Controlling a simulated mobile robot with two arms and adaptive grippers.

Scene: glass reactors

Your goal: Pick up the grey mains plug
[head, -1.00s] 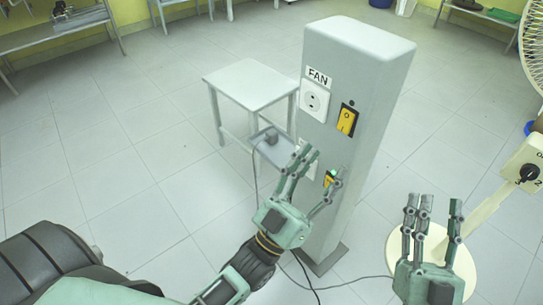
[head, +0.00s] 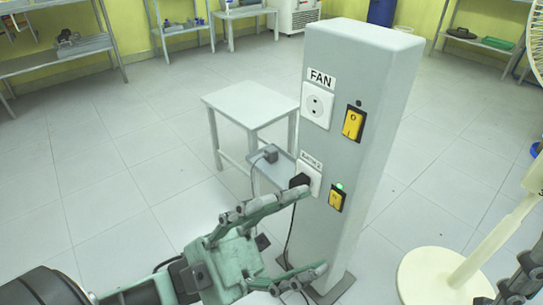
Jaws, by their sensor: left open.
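The grey mains plug (head: 271,156) lies on the small grey shelf (head: 262,165) at the left side of the grey post (head: 345,120), with its cable hanging down. My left gripper (head: 312,232) is open and empty, its fingers pointing right. It is in front of the post, below and nearer than the grey plug, and apart from it. Its upper finger passes just below a black plug (head: 299,181) in the lower socket (head: 312,168); I cannot tell if they touch. My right gripper (head: 520,278) shows only partly at the lower right edge.
The post carries a FAN socket (head: 317,105), a yellow switch (head: 353,123) and a lower switch (head: 337,196) with a green light. A small white table (head: 250,97) stands behind the shelf. A fan base (head: 440,275) stands at the right. The floor at left is clear.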

